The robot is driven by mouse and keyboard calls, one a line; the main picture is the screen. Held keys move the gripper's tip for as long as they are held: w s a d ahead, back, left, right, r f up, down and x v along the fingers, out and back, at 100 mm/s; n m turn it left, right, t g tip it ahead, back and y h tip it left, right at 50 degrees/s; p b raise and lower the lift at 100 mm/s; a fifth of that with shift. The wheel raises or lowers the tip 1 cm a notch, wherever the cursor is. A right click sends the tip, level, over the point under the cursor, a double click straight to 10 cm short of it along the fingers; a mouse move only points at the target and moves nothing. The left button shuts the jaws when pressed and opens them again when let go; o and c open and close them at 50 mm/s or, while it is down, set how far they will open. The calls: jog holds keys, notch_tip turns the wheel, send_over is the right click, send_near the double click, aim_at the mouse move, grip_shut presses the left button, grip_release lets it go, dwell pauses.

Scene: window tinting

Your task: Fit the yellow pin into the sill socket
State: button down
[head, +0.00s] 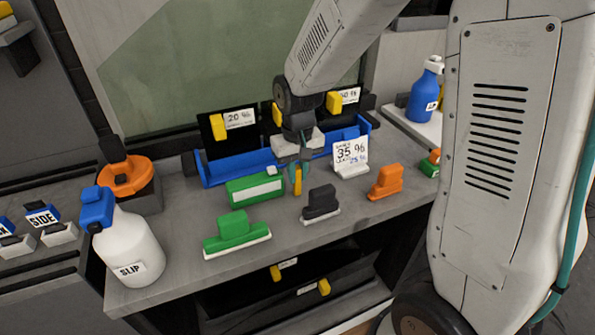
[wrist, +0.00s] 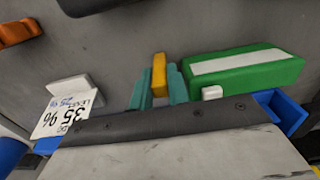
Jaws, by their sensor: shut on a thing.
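My gripper (head: 298,178) is shut on the yellow pin (head: 297,183), above the grey bench top in the middle. In the wrist view, the pin (wrist: 159,76) stands out between the two teal fingers (wrist: 160,88), with its yellow end showing past them. Whether the pin's lower end touches the bench is not clear. I cannot make out the sill socket in either view. The window glass (head: 190,60) stands behind the bench.
A green block with a white strip (head: 255,190) lies close left of my gripper. A 35 % card (head: 350,152) stands close right. A blue tray (head: 222,170) lies behind.

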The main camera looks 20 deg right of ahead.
jog(key=c, duration=1.3)
grip_release()
jog(key=shift+f, duration=0.1)
jog(key=shift+c, duration=0.2)
